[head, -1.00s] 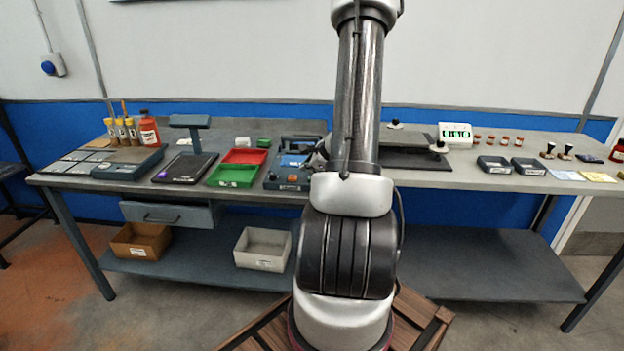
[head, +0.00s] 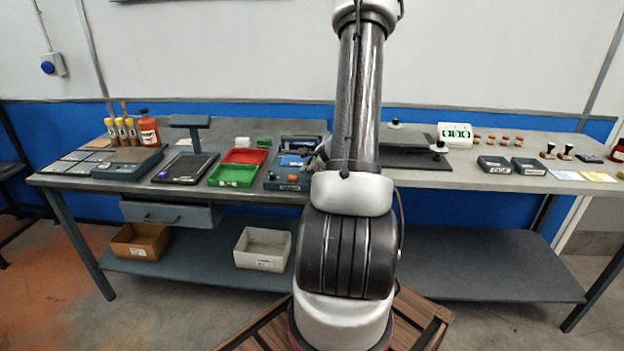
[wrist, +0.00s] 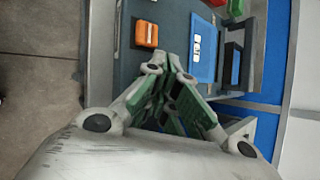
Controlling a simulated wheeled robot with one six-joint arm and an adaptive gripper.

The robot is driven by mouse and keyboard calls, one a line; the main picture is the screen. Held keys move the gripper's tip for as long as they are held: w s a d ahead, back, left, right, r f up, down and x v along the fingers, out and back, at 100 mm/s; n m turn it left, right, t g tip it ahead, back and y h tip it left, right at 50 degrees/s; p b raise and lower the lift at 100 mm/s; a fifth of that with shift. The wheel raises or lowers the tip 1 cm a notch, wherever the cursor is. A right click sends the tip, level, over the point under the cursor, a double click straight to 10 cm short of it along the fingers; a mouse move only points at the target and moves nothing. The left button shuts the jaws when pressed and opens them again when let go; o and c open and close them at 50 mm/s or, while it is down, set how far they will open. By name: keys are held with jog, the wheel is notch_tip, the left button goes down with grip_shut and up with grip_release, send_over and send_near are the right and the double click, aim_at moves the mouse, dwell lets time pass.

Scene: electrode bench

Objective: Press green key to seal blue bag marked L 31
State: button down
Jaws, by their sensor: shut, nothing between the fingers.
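The sealer (head: 271,184) is a blue-grey unit on the bench, left of my arm. Its orange key (wrist: 146,34) shows in the wrist view, left of my fingertips. A blue bag (wrist: 203,45) with a white label lies flat on the unit; the label is too small to read. The bag also shows in the head view (head: 292,160). My gripper (wrist: 175,72) is shut and empty over the sealer, its tips just below and left of the bag in the wrist view. No green key is clearly visible; the fingers hide part of the panel.
A green tray (head: 232,177) and a red tray (head: 245,156) lie left of the sealer, with a green block (head: 264,142) behind. A dark press plate (head: 415,160) and a lit counter (head: 456,134) stand to the right. My arm blocks the view between.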

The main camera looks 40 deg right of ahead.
jog(key=shift+f, duration=0.15)
dwell(0.5)
jog(key=shift+r, duration=0.85)
